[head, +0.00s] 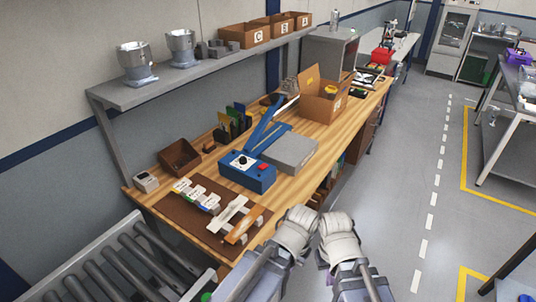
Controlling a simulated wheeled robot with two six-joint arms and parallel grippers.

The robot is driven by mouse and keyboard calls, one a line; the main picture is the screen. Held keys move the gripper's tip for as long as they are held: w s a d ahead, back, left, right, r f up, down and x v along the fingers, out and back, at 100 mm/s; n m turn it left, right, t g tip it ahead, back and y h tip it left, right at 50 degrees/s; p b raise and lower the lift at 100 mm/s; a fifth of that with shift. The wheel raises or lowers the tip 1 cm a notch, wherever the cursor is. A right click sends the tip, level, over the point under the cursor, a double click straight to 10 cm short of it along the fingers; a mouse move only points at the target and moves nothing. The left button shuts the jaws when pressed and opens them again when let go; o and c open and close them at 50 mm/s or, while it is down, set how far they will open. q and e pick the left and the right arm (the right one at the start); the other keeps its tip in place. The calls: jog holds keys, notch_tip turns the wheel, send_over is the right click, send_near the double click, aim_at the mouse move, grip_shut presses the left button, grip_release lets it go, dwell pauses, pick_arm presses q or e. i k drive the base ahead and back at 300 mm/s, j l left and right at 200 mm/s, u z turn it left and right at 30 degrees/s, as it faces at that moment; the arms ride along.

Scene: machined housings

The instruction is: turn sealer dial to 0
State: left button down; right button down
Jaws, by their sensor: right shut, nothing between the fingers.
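The blue sealer (250,178) stands on the wooden workbench with its long blue arm (264,124) raised. Its dial (242,160) is a dark knob on a pale round face on the sealer's top; the numbers and pointer are too small to read. A red switch (264,167) is to the dial's right. My right gripper (338,226) is low in the middle of the view, in front of the bench and well apart from the sealer; it is shut and empty. My left arm's end (296,228) is just left of it; its fingers cannot be made out.
A grey box (290,152) sits right beside the sealer. A brown mat (177,214) with tools and cards lies in front-left. An open carton (322,107) stands behind. A shelf (210,66) hangs over the bench's back.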

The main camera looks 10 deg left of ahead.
aim_at(242, 160)
jog(key=i+l, duration=0.3)
jog(key=i+l+u, duration=0.1)
jog(key=i+l, duration=0.15)
jog(key=i, duration=0.25)
